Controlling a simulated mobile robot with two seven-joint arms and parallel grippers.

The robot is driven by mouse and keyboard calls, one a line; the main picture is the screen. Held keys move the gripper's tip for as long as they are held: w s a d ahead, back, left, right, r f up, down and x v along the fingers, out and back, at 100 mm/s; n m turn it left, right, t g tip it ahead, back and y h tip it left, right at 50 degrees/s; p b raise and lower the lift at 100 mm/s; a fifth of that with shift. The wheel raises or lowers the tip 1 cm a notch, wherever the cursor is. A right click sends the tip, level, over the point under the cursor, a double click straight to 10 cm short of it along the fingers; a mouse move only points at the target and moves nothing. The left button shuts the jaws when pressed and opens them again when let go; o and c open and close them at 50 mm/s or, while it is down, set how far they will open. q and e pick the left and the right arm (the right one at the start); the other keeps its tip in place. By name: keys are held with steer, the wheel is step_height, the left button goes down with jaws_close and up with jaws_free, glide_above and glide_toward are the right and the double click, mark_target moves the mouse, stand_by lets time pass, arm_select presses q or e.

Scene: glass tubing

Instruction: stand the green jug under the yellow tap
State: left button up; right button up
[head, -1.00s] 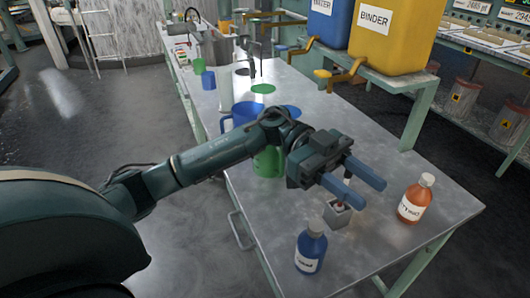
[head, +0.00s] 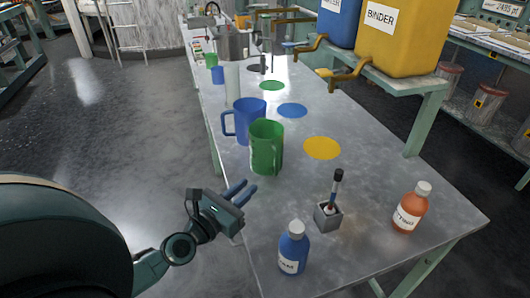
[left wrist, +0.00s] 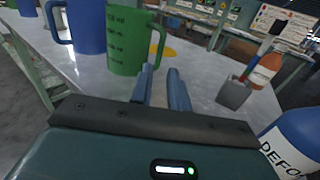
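The green jug (head: 265,148) stands upright on the metal bench, just in front of the blue jug (head: 250,116). In the left wrist view the green jug (left wrist: 128,42) is beyond my fingertips, with its handle on the right and a printed scale on its side. The yellow tap (head: 342,72) sticks out below the yellow binder tank (head: 398,38). A yellow disc (head: 322,148) lies on the bench to the right of the green jug. My left gripper (head: 244,190) is open and empty at the bench's left edge, short of the jug. My right gripper is out of view.
A blue bottle (head: 293,248), a grey holder (head: 327,216) with a dark-handled tool and an orange bottle (head: 410,208) stand at the near end. Blue (head: 292,110) and green (head: 271,86) discs lie farther back. Bench between green jug and yellow disc is clear.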

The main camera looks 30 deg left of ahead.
mark_target(276, 162)
arm_select(q)
steer(key=shift+w, duration=0.15)
steer(key=w, duration=0.2)
steer(key=w+p, duration=0.1)
steer(key=w, duration=0.1)
steer(key=w+d+p, duration=0.1)
steer(key=w, duration=0.1)
steer(key=shift+w, duration=0.35)
steer(key=w, duration=0.2)
steer(key=w+d+p, duration=0.1)
steer(key=w, duration=0.2)
steer(key=shift+w+r, duration=0.15)
steer(key=shift+w, duration=0.2)
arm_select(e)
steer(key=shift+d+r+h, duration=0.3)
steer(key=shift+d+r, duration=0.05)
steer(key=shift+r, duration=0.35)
arm_select(q)
jaws_close()
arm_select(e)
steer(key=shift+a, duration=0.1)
